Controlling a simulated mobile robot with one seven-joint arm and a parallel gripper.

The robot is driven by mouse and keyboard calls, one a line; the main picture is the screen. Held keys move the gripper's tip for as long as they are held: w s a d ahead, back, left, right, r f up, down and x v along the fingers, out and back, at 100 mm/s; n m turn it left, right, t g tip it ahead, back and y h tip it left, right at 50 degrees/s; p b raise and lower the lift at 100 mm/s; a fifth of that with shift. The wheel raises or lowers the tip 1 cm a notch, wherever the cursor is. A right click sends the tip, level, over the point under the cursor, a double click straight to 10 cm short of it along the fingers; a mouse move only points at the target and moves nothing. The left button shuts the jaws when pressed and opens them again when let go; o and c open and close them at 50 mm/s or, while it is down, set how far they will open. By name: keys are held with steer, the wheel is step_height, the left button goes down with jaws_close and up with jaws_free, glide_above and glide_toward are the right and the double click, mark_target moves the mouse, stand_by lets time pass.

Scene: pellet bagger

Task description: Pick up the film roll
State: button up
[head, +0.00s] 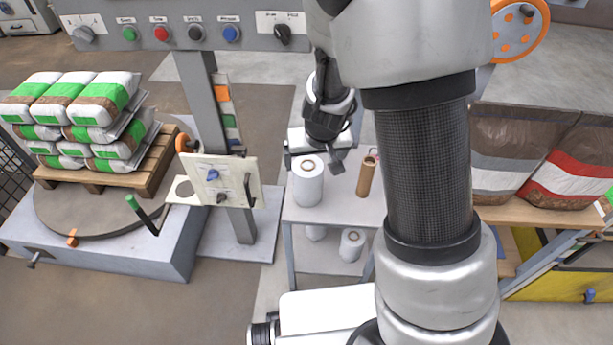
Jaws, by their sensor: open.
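A white film roll (308,186) with a brown core stands upright on the grey table (338,207). My gripper (313,160) is at the roll's top end in the picture, with its jaws apart, one toward each side of the roll. Whether the fingers are above the roll or behind it I cannot tell. Nothing shows held between them.
A brown cardboard tube (367,178) stands close to the right of the roll. Another white roll (352,245) is on the lower shelf. A post (222,130) with a white panel (222,182) stands to the left. Filled bags (525,150) are at right.

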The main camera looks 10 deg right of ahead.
mark_target(312, 170)
steer(key=b+x, duration=0.2)
steer(key=x, duration=0.5)
steer(key=shift+f+b, duration=0.15)
steer(key=shift+b, duration=0.25)
steer(key=x, duration=0.2)
steer(key=b+x, duration=0.1)
steer(key=x, duration=0.1)
steer(key=b+x, duration=0.1)
steer(key=shift+w+a+f, duration=0.25)
steer(key=shift+a+f, duration=0.1)
steer(key=c, duration=1.4)
steer(key=shift+r, duration=0.1)
steer(key=shift+c, duration=0.4)
